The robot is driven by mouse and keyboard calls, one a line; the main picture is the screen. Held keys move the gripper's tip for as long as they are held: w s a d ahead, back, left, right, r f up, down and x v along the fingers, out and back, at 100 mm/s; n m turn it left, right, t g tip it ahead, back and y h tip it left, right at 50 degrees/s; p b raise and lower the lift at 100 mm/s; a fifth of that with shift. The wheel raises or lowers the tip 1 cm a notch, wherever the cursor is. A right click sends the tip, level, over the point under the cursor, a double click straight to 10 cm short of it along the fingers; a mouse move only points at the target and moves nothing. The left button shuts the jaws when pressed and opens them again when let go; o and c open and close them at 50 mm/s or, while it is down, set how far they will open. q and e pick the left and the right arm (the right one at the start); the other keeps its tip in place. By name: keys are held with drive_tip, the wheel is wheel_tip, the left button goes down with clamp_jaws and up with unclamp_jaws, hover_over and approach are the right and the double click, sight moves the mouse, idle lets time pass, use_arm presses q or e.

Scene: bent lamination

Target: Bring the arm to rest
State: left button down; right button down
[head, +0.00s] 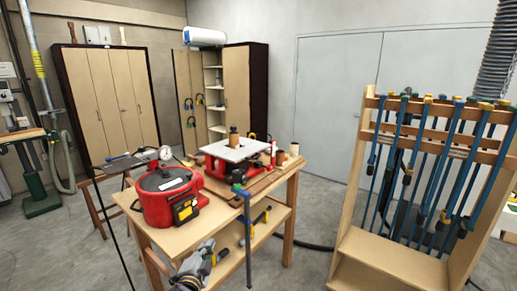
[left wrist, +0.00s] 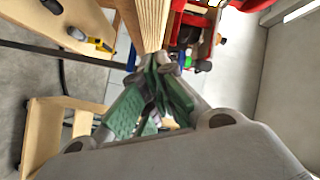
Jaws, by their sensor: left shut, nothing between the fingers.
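My left gripper (head: 208,252) shows low in the head view, in front of the near side of the wooden workbench (head: 160,236). Its grey-and-green fingers (left wrist: 165,68) show in the left wrist view, closed together with nothing between them. There the bench's wooden edge (left wrist: 152,22) lies just beyond the fingertips; I cannot tell whether they touch it. My right gripper is in neither view.
On the bench stand a red pot (head: 165,200) with a gauge and a red machine with a white plate (head: 235,149). A blue-ended bar clamp (head: 248,240) hangs at its edge. A clamp rack (head: 385,262) stands right. Grey floor (head: 305,262) lies between.

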use_arm(q)
drive_tip(key=s+a+f+n+g, duration=0.1)
drive_tip(key=s+f+n+g, duration=0.15)
drive_tip(key=f, duration=0.85)
drive_tip(key=s+a+f+n+g, duration=0.2)
drive_tip(key=s+f, duration=0.1)
drive_tip(key=f, duration=0.8)
drive_tip(key=s+a+f+n+g, duration=0.1)
drive_tip(key=s+f+n+g, duration=0.15)
drive_tip(key=f, duration=0.95)
drive_tip(key=s+a+f+n+g+y, duration=0.1)
drive_tip(key=s+a+f+n+g, duration=0.15)
drive_tip(key=s+f, duration=1.35)
drive_tip(key=s+f+g, duration=0.2)
drive_tip(key=s+f, duration=0.2)
drive_tip(key=s, duration=0.7)
drive_tip(key=s+a+f+n+g, duration=0.1)
drive_tip(key=s+f, duration=0.3)
drive_tip(key=s, duration=0.7)
drive_tip(key=s+f+g, duration=0.3)
drive_tip(key=s+f, duration=0.2)
drive_tip(key=s, duration=0.6)
drive_tip(key=shift+s+a+g, duration=0.2)
drive_tip(key=shift+s+g, duration=0.1)
drive_tip(key=shift+g, duration=0.05)
drive_tip(key=shift+s, duration=0.15)
